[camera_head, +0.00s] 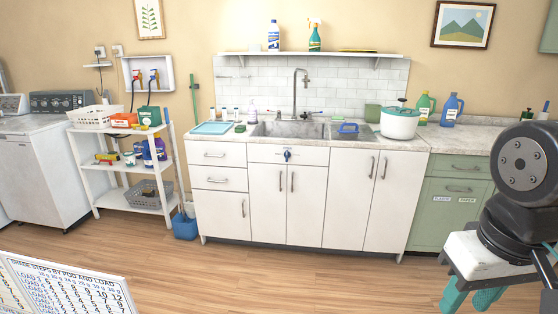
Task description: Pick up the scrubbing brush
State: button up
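I cannot single out the scrubbing brush with certainty at this size. My gripper (471,298) hangs at the lower right, with a white body and two teal fingers. The fingers look apart with nothing between them, and the frame's bottom edge cuts their lower ends. It is in front of the counter, far from the blue object.
A white pot (399,124) and blue and green bottles (452,109) stand right of the sink. A white shelf rack (130,190) holds baskets and bottles at left. A printed board (65,287) fills the lower left. The middle floor is clear.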

aim_at(348, 133)
jog(key=i, duration=2)
jog(key=z, duration=0.6)
jog(key=i, duration=1.55)
jog(key=z, duration=0.3)
